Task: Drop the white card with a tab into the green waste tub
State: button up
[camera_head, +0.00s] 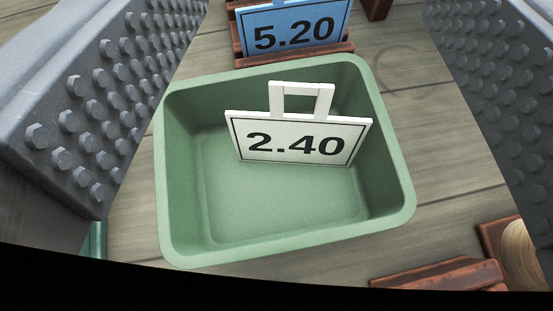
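The white card (296,139) reads 2.40 and has a white loop-shaped tab on its top edge. It stands nearly upright, a little tilted, inside the green waste tub (190,255), towards the back. Its lower edge seems to be within the tub, though I cannot tell what it touches. My gripper (290,130) is open, with its two studded grey fingers wide apart at the left and right of the view. Neither finger touches the card or the tub's rim as far as I can see.
A blue card (293,26) reading 5.20 stands in a reddish wooden holder (240,50) just behind the tub. Another wooden piece (440,275) and a pale round wooden thing (522,250) lie at the lower right. Bare grey planks (420,130) show right of the tub.

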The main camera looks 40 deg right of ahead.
jog(key=v, duration=1.3)
jog(key=shift+s+a, duration=0.2)
jog(key=shift+s, duration=0.05)
jog(key=w+a+r+n+t+y, duration=0.2)
jog(key=w+a+r+y, duration=0.1)
jog(key=a+r, duration=0.5)
jog(key=w+a+r+n+t+y, duration=0.1)
jog(key=w+a+r+n+y, duration=0.25)
jog(key=a+r, duration=0.45)
jog(key=s+a+r+n+y, duration=0.1)
jog(key=s+a+r, duration=0.2)
jog(key=r, duration=0.4)
jog(key=s+a+r+n+t+y, duration=0.1)
jog(key=s+a+r, duration=0.2)
jog(key=r, duration=0.4)
jog(key=s+a+r+n+t+y, duration=0.1)
jog(key=s+a+r+n+y, duration=0.1)
jog(key=r, duration=0.5)
jog(key=shift+s+a, duration=0.9)
jog(key=shift+a, duration=0.15)
